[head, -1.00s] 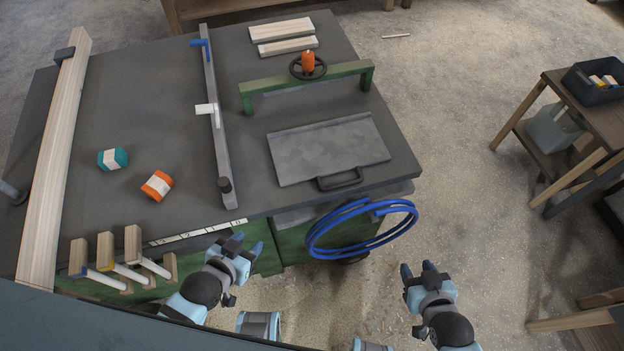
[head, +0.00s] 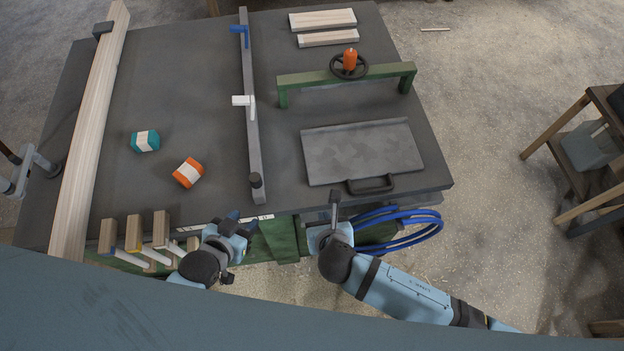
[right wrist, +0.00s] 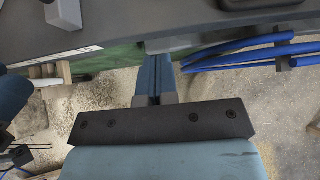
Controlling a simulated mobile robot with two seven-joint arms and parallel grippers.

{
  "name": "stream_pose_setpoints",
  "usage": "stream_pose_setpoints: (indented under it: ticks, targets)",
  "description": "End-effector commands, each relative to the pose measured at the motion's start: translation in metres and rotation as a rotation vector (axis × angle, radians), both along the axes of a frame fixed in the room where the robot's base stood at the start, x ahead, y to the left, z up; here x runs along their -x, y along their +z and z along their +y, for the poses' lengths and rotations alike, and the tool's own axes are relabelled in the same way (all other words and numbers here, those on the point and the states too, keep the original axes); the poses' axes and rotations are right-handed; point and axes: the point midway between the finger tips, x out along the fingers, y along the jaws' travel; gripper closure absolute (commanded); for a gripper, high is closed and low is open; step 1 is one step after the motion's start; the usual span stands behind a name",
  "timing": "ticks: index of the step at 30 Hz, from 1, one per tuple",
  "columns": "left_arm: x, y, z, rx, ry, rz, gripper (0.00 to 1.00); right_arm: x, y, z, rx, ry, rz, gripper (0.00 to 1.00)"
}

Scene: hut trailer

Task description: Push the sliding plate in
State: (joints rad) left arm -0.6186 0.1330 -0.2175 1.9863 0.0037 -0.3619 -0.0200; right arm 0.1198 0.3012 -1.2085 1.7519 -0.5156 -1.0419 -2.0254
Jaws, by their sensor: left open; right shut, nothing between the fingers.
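The sliding plate (head: 362,150) is a grey metal tray-like plate with a dark handle (head: 371,184) on its near edge. It lies on the dark workbench top, on the near side of a green bridge frame (head: 347,77). My right gripper (head: 334,205) is shut and empty at the bench's near edge, to the left of the handle and apart from it. Its closed fingers also show in the right wrist view (right wrist: 154,78), with a dark part of the handle at the top right. My left gripper (head: 240,222) is open and empty near the bench's front edge, further left.
Blue hose coils (head: 405,228) hang on the bench front beside my right gripper. A metal rail (head: 249,110) with clamps runs left of the plate. Teal (head: 145,141) and orange (head: 188,172) rolls lie further left. Clamps with wooden blocks (head: 134,232) hang at the front left.

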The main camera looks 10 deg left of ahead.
Motion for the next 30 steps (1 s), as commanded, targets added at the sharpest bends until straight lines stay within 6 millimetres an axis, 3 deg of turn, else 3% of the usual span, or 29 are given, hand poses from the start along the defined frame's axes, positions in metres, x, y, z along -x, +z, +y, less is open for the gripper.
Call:
stream_pose_setpoints:
  ticks: [5,16,21,30]
  targets:
    - [0.007,-0.003,-0.001,0.002,0.0,0.014,0.57,-0.016,-0.014,0.005,0.004,0.001,-0.002,1.0]
    - [0.005,-0.001,-0.001,0.001,0.002,0.01,0.57,-0.071,-0.065,0.024,0.0,0.0,0.0,1.0]
    - [0.0,0.008,0.0,0.0,0.004,-0.001,0.57,-0.095,-0.063,0.032,-0.003,-0.001,-0.001,1.0]
    - [-0.001,0.009,0.001,-0.001,0.005,-0.002,0.57,-0.107,-0.065,0.036,-0.003,0.0,0.001,1.0]
